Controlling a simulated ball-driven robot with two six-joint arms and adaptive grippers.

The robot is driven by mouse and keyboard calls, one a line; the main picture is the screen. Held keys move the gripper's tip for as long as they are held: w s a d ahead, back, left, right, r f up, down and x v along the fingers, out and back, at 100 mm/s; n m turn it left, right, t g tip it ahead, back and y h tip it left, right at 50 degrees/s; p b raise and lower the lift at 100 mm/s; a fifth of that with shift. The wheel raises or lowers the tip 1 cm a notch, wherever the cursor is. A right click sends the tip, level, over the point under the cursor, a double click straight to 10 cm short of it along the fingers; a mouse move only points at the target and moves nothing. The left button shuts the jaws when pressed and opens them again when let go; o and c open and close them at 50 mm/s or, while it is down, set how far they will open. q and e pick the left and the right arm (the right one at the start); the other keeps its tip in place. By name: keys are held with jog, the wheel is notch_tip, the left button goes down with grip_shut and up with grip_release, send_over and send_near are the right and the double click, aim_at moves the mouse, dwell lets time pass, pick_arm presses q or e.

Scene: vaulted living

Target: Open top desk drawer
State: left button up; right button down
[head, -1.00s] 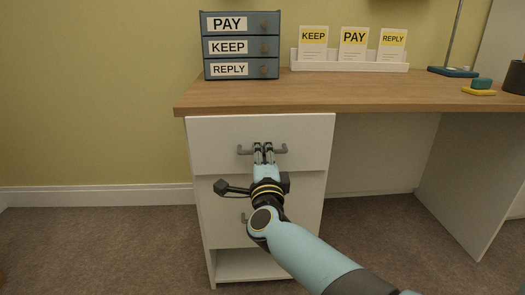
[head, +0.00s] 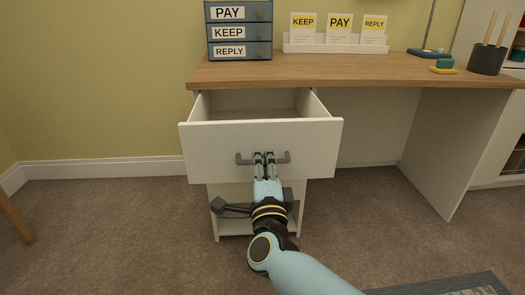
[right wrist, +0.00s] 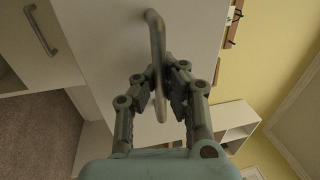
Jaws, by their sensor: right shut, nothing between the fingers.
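The top desk drawer (head: 215,140) is pulled well out, and its empty-looking inside shows behind the white front. Its grey bar handle (head: 283,158) is on the front panel; it also shows in the right wrist view (right wrist: 155,35). My right gripper (head: 264,157) is at the middle of this handle. In the right wrist view its fingers (right wrist: 158,88) are closed in at the bar, one on each side in the picture. Whether they touch the bar is hard to tell. My left gripper is not in view.
The wooden desk top (head: 320,69) holds a labelled drawer box (head: 239,30), a white card rack (head: 335,48) and a dark pencil cup (head: 487,60). A lower handle (right wrist: 40,30) shows in the right wrist view. Carpet (head: 100,230) is open at left; a rug (head: 450,286) lies front right.

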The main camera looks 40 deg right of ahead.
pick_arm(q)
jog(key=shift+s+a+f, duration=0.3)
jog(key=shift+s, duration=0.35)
pick_arm(e)
jog(key=shift+v, duration=1.05)
jog(key=c, duration=2)
grip_release()
jog(key=o, duration=0.4)
jog(key=shift+c, duration=0.2)
jog(key=shift+r, duration=0.1)
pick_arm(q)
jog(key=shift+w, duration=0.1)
pick_arm(e)
jog(key=shift+r, duration=0.1)
